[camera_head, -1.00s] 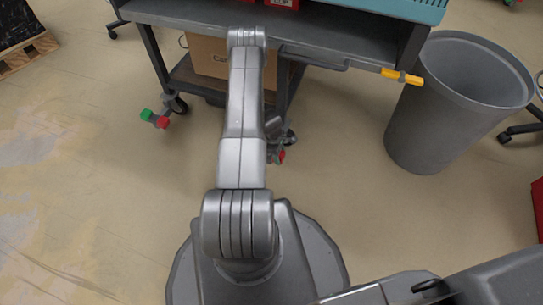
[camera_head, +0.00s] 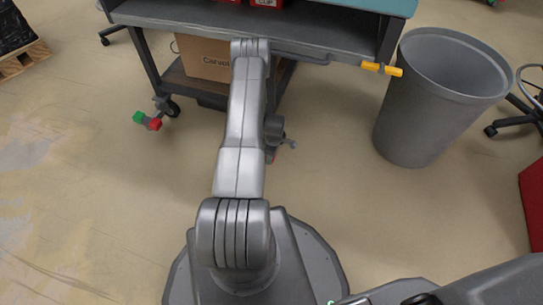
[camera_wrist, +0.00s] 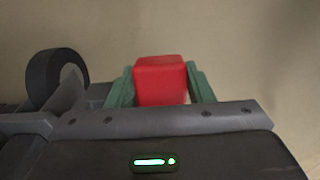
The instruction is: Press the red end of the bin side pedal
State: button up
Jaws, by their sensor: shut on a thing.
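In the wrist view the red end (camera_wrist: 160,80) of a pedal sits as a red block between the two greenish fingers of my gripper (camera_wrist: 160,84), which is shut on it. A dark caster wheel (camera_wrist: 56,79) is just left of it. In the head view my arm reaches to the right-hand lower part of the cart (camera_head: 330,40), on the side of the grey bin (camera_head: 415,125). There my wrist hides most of the pedal and my fingertips. Another pedal with a green end (camera_head: 139,118) and a red end (camera_head: 154,125) is at the cart's left caster.
A cardboard box (camera_head: 203,60) stands on the cart's lower shelf. A yellow handle (camera_head: 381,68) sticks out at the cart's right, near the bin. A chair base is right of the bin. The floor left of my arm is clear.

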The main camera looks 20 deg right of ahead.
jog(key=shift+s+d, duration=0.1)
jog(key=o, duration=1.4)
jog(key=r+p, duration=0.1)
jog(key=r, duration=0.3)
jog(key=r+p, duration=0.1)
jog(key=r, duration=0.4)
jog(key=d+r+p, duration=0.1)
jog(key=r+p, duration=0.1)
jog(key=r, duration=0.2)
jog(key=shift+s+r, duration=0.3)
jog(key=shift+r, duration=0.1)
jog(key=shift+f, duration=0.1)
jog(key=f+b, duration=0.1)
jog(key=f, duration=0.3)
jog(key=f+b, duration=0.1)
jog(key=f, duration=0.4)
jog(key=a+f+b, duration=0.1)
jog(key=f+b, duration=0.1)
jog(key=f, duration=0.2)
jog(key=shift+w+a+f, duration=0.1)
jog(key=shift+w+f, duration=0.25)
jog(key=shift+w, duration=0.05)
jog(key=shift+r, duration=0.1)
